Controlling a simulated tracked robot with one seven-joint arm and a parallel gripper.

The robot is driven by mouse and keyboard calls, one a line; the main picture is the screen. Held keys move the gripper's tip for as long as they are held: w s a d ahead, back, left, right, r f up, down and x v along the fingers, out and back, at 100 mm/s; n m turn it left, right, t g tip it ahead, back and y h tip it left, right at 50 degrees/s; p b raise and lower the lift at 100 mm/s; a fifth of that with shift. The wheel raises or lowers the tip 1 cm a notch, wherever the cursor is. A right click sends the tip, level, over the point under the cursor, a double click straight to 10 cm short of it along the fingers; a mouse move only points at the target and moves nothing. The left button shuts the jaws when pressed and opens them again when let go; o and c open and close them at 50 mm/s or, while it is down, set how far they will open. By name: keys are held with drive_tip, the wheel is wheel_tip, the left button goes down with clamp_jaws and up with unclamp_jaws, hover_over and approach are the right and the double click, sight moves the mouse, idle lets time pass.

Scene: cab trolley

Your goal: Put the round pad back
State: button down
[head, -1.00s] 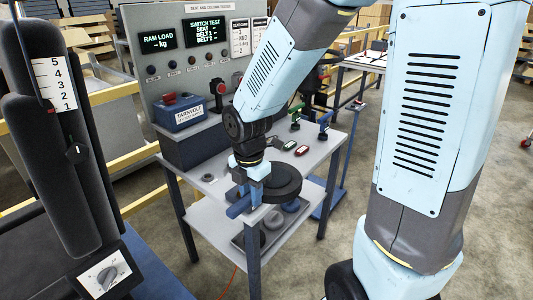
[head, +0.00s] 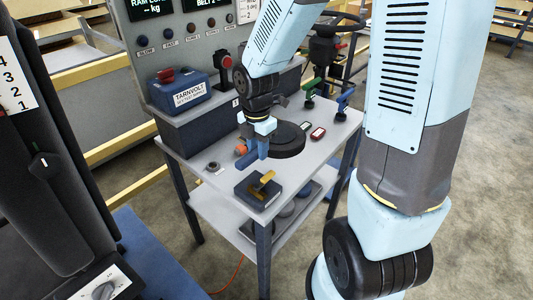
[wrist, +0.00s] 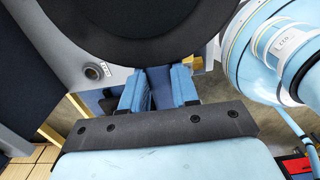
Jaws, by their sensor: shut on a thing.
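The round pad is a thick black disc (head: 287,140) by the trolley's grey top, right beside my gripper (head: 254,150). In the wrist view the disc (wrist: 165,25) fills the top middle, just beyond my fingers. My gripper (wrist: 158,88) has its two blue fingers apart, with a dark blue piece between them. It is shut on the pad, though the grip point is partly hidden. I cannot tell whether the disc touches the top or hangs just above it.
A black box with a yellow handle (head: 259,188) stands at the top's front corner. A small dark ring (head: 213,166) lies left. The blue Tarnvolt box (head: 183,92) stands behind on a dark ledge. Green (head: 311,90) and blue (head: 344,98) handled tools stand right. A lower shelf holds round items.

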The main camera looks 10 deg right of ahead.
drive_tip(key=w, duration=0.1)
drive_tip(key=w+d+f, duration=0.1)
drive_tip(key=w+f, duration=0.1)
drive_tip(key=w, duration=0.1)
drive_tip(key=shift+w+d, duration=0.1)
drive_tip(key=shift+d, duration=0.15)
hover_over(263, 162)
drive_tip(key=s, duration=0.1)
drive_tip(key=f, duration=0.4)
drive_tip(key=shift+s+a+f, duration=0.15)
drive_tip(key=shift+a+f, duration=0.1)
drive_tip(key=shift+f, duration=0.1)
drive_tip(key=shift+w+d+f, duration=0.2)
drive_tip(key=shift+w+f, duration=0.3)
drive_tip(key=shift+f, duration=1.7)
drive_tip(key=c, duration=0.8)
unclamp_jaws()
drive_tip(key=shift+w, duration=0.1)
